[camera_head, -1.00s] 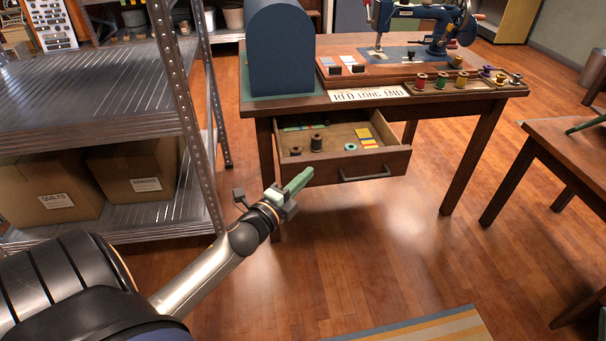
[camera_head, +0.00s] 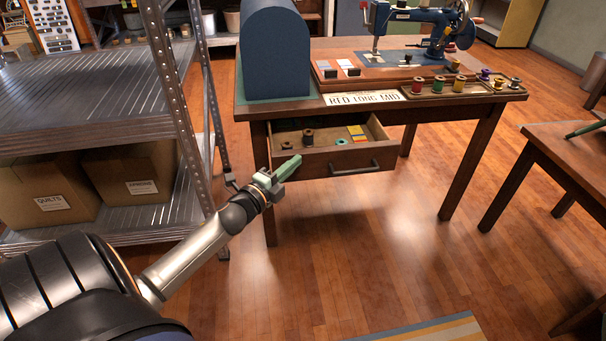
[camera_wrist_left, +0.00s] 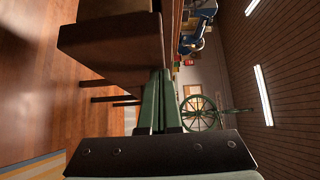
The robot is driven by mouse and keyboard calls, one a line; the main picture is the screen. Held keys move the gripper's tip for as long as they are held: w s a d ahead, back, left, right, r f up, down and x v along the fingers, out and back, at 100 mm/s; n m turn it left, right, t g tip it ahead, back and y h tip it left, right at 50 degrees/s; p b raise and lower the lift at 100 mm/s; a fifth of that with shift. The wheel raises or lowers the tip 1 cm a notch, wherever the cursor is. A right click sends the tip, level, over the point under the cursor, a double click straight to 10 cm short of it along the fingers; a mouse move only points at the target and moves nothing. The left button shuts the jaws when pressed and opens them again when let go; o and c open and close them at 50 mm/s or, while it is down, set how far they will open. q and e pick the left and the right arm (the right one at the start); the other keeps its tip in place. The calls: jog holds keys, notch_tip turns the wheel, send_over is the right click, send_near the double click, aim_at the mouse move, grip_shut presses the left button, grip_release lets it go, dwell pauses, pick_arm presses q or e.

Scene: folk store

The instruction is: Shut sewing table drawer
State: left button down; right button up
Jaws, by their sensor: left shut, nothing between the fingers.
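The sewing table (camera_head: 465,101) stands at centre right with its drawer (camera_head: 318,168) partly open, thread spools and small colored items inside. The drawer has a dark bar handle (camera_head: 354,167) on its front. My left gripper (camera_head: 289,166) is shut and empty, its green fingers at the left end of the drawer front; whether they touch it I cannot tell. In the left wrist view the shut fingers (camera_wrist_left: 158,100) point along a brown wooden panel (camera_wrist_left: 110,48), apparently the drawer front. My right gripper is not in view.
A metal shelf rack (camera_head: 100,128) with cardboard boxes (camera_head: 150,178) stands close on the left of my arm. A sewing machine (camera_head: 425,20) and a thread tray (camera_head: 425,95) sit on the tabletop. Another table (camera_head: 570,150) is at right. The floor before the drawer is clear.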

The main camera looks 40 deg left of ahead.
pick_arm(q)
jog(key=w+a+b, duration=0.1)
jog(key=w+a, duration=0.1)
jog(key=a, duration=0.1)
jog(key=w+a+b, duration=0.1)
jog(key=w+a, duration=0.2)
jog(key=w+a+b, duration=0.1)
jog(key=w+a, duration=0.1)
jog(key=a, duration=0.1)
jog(key=shift+w, duration=0.35)
jog(key=shift+w+a+b, duration=0.3)
jog(key=shift+w+a, duration=0.15)
jog(key=shift+a, duration=0.1)
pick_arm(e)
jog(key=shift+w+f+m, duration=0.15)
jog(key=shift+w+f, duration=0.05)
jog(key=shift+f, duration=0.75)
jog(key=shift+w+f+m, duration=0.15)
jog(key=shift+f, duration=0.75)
